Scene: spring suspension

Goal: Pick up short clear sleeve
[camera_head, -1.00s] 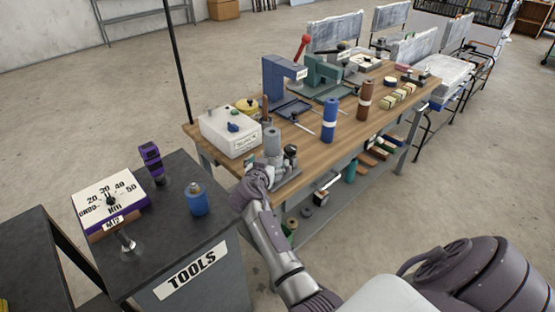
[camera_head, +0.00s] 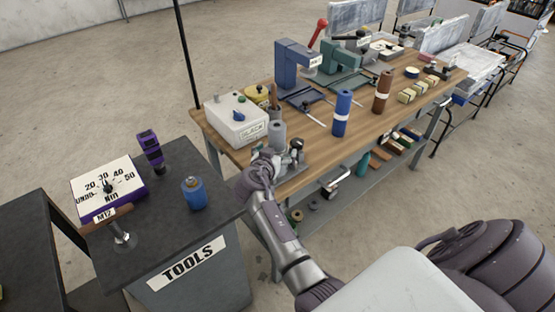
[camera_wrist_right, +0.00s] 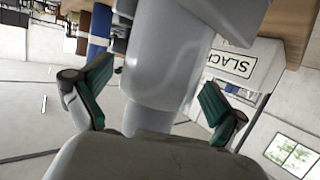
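I cannot make out a clear sleeve for certain. A short grey cylinder (camera_head: 278,132) stands at the near left corner of the workbench in the head view. My right gripper (camera_head: 266,162) is at that corner, close in front of the cylinder and partly covering it. In the right wrist view, the teal-padded fingers (camera_wrist_right: 155,95) are spread apart, with a large smooth grey cylindrical body (camera_wrist_right: 160,65) between and beyond them. Gaps show between the pads and this body. My left gripper is not in view.
A white box (camera_head: 236,122) stands beside the cylinder on the wooden workbench (camera_head: 312,142). A blue cylinder (camera_head: 342,113) and a brown one (camera_head: 382,91) stand to the right. Grey metal fittings (camera_head: 293,155) sit close by. A black tool cabinet (camera_head: 165,215) stands at left.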

